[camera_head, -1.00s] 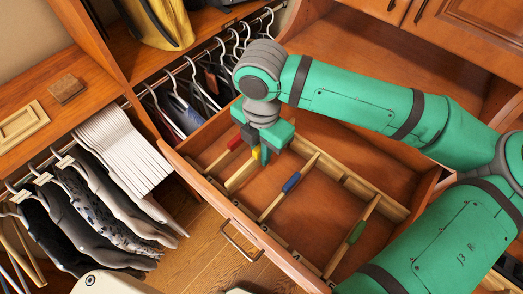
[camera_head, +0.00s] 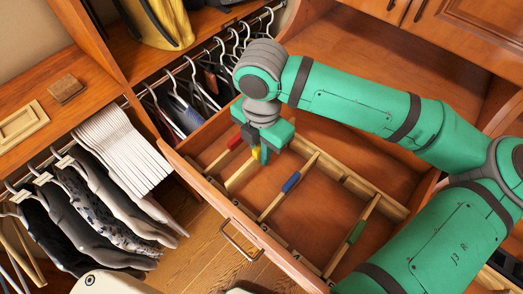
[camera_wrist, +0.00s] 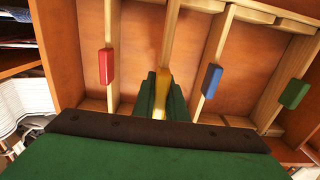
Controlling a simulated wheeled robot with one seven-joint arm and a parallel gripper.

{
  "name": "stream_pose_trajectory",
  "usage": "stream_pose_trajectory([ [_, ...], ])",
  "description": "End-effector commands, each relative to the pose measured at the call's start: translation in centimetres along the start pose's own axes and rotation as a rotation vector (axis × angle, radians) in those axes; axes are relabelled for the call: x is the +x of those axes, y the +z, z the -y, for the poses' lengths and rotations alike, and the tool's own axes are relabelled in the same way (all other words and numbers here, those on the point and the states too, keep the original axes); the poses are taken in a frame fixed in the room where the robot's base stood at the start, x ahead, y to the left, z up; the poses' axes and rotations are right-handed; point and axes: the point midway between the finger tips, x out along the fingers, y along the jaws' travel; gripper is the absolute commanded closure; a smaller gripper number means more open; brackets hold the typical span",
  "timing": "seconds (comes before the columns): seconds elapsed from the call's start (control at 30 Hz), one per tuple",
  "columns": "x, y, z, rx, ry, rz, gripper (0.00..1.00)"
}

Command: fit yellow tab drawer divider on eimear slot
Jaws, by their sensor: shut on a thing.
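The yellow tab drawer divider (camera_wrist: 172,40) is a pale wooden strip inside the open drawer (camera_head: 285,252), between the red-tab and blue-tab dividers. My gripper (camera_head: 262,152) is over the drawer's left part and is shut on its yellow tab (camera_wrist: 163,85). The divider runs roughly front to back, in line with its neighbours. The gripper hides its near part in the wrist view. I cannot tell whether its ends are seated in the rails. Small marks show along the drawer's front rail, too small to read, so I cannot tell which slot is Eimear.
Dividers with a red tab (camera_wrist: 105,66), a blue tab (camera_wrist: 211,80) and a green tab (camera_wrist: 293,93) stand in the drawer. Hanging clothes (camera_head: 95,215) and white hangers are at the left. A cabinet shelf rises behind the drawer.

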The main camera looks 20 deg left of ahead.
Motion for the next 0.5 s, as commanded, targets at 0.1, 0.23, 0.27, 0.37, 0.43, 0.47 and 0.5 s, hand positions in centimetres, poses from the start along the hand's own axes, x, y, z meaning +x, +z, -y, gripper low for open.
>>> stream_pose_trajectory([
  [0.1, 0.2, 0.0, 0.0, 0.0, 0.0, 0.0, 1.0],
  [0.23, 0.5, 0.0, 0.0, 0.0, 0.001, 0.0, 1.0],
  [0.27, 0.6, 0.0, 0.0, 0.0, 0.001, 0.0, 1.0],
  [0.37, 0.8, 0.0, 0.0, 0.0, 0.0, 0.0, 1.0],
  [0.43, 1.0, 0.0, 0.0, 0.0, 0.0, -0.001, 1.0],
  [0.47, 1.1, 0.0, 0.0, 0.0, 0.0, -0.001, 1.0],
  [0.5, 1.2, 0.0, 0.0, 0.0, -0.001, -0.001, 1.0],
])
